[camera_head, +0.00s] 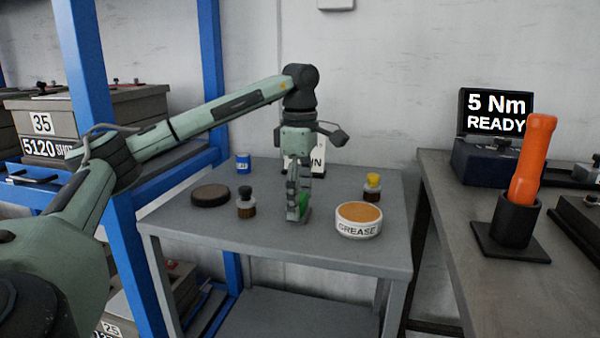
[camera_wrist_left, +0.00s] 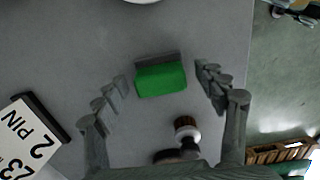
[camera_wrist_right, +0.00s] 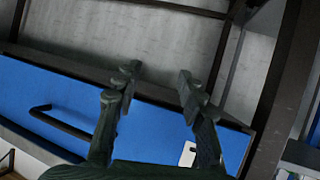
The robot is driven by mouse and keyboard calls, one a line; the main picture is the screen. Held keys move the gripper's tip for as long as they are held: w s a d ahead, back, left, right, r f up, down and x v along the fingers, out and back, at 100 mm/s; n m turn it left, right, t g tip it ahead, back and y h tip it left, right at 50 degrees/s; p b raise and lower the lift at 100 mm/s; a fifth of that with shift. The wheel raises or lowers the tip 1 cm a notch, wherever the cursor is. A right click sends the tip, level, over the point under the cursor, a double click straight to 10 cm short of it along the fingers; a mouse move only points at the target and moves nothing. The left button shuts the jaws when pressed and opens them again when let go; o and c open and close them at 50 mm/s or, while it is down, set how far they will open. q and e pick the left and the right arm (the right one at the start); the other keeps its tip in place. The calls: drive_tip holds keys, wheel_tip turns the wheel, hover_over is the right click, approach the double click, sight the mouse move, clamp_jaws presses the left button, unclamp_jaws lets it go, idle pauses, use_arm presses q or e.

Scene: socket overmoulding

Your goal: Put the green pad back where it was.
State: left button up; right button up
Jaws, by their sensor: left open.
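The green pad (camera_wrist_left: 161,80) has a grey strip along one long edge. In the left wrist view it lies on the grey table between the open fingers of my left gripper (camera_wrist_left: 162,88), with clear room on both sides. In the head view my left gripper (camera_head: 300,208) points straight down over the pad (camera_head: 303,203), whose green shows partly behind the fingers. I cannot tell how high the fingertips are above the tabletop. My right gripper (camera_wrist_right: 158,82) is open and empty in the right wrist view, away from the table.
The table (camera_head: 270,245) holds a grease tub (camera_head: 358,220), a dark round lid (camera_head: 210,195), a brown bottle (camera_head: 245,204), a yellow-capped bottle (camera_head: 372,187), a blue can (camera_head: 243,163) and a number sign (camera_head: 318,160). A blue drawer front (camera_wrist_right: 60,95) shows near my right gripper.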

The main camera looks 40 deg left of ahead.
sight(301, 196)
use_arm(q)
wheel_tip(301, 196, up, 6)
drive_tip(key=shift+r+p, duration=0.1)
drive_tip(key=shift+p, duration=0.45)
wheel_tip(301, 196, up, 2)
drive_tip(key=shift+r+p, duration=0.1)
drive_tip(key=shift+p, duration=0.75)
wheel_tip(301, 196, up, 3)
drive_tip(key=shift+f+p, duration=0.1)
drive_tip(key=shift+p, duration=0.9)
use_arm(e)
drive_tip(key=s+d+f+m+g+h, duration=0.1)
drive_tip(key=s+d+f+g+h, duration=0.3)
drive_tip(key=s+d+f+g, duration=0.4)
drive_tip(key=s+d+f, duration=0.3)
drive_tip(key=s+d, duration=0.1)
drive_tip(key=shift+f+m+g, duration=0.3)
drive_tip(key=shift+g, duration=0.1)
